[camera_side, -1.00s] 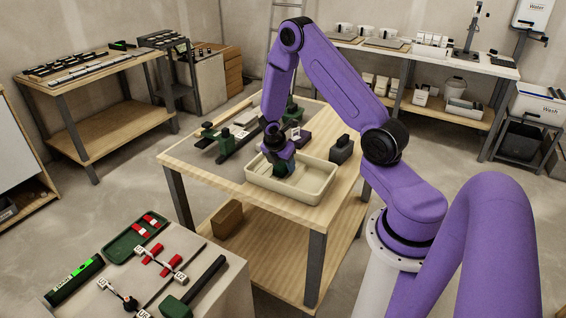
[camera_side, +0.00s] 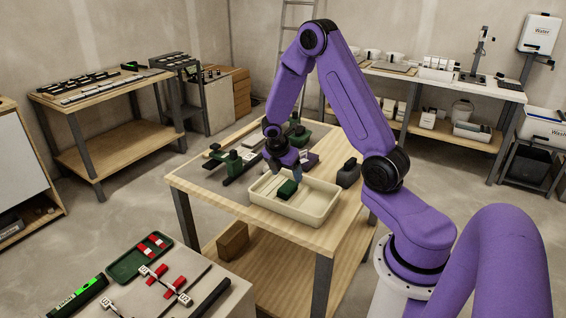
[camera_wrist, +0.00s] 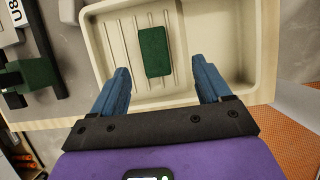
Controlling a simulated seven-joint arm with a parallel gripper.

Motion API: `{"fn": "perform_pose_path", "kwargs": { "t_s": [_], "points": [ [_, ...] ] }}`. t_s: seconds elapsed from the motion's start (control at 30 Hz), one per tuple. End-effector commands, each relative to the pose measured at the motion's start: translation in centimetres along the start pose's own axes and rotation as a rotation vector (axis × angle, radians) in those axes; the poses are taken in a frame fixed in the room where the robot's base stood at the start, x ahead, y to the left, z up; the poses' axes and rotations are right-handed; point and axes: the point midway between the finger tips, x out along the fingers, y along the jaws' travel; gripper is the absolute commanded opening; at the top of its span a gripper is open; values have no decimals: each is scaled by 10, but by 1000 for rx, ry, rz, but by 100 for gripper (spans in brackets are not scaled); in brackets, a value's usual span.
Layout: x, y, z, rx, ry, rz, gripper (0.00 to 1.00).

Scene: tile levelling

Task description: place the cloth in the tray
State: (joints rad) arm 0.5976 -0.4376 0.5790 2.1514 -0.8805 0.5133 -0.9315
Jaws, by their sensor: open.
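The cloth is a small dark green block-like piece (camera_side: 287,189) lying inside the cream tray (camera_side: 318,215) on the wooden table. In the wrist view the cloth (camera_wrist: 154,52) lies flat on the ribbed floor of the tray (camera_wrist: 215,95), left of the tray's middle divider. My gripper (camera_side: 285,172) is above the tray's back left part. In the wrist view its two blue fingers (camera_wrist: 165,85) are wide apart with nothing between them, and the cloth lies beyond their tips, clear of both.
A green clamp-like tool (camera_side: 232,163) stands left of the tray on the table. A dark block (camera_side: 348,173) sits right of the tray. A nearer bench holds a green tray (camera_side: 138,258) with red pieces. The tray's right half is empty.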

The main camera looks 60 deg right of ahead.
Motion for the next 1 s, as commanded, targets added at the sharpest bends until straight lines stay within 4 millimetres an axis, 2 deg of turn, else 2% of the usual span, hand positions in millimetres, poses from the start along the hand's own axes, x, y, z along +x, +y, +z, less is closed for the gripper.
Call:
{"fn": "perform_pose_path", "kwargs": {
  "t_s": [0.03,0.2,0.43,0.57,0.77,1.0],
  "points": [
    [-10,1,0,1,-1,5,77],
    [-33,1,0,2,-1,4,77],
    [-50,0,0,1,1,1,77],
    [-61,0,-9,16,7,14,77],
    [-101,-11,-52,106,49,64,77],
    [-151,-49,-107,235,144,100,77]
  ]
}}
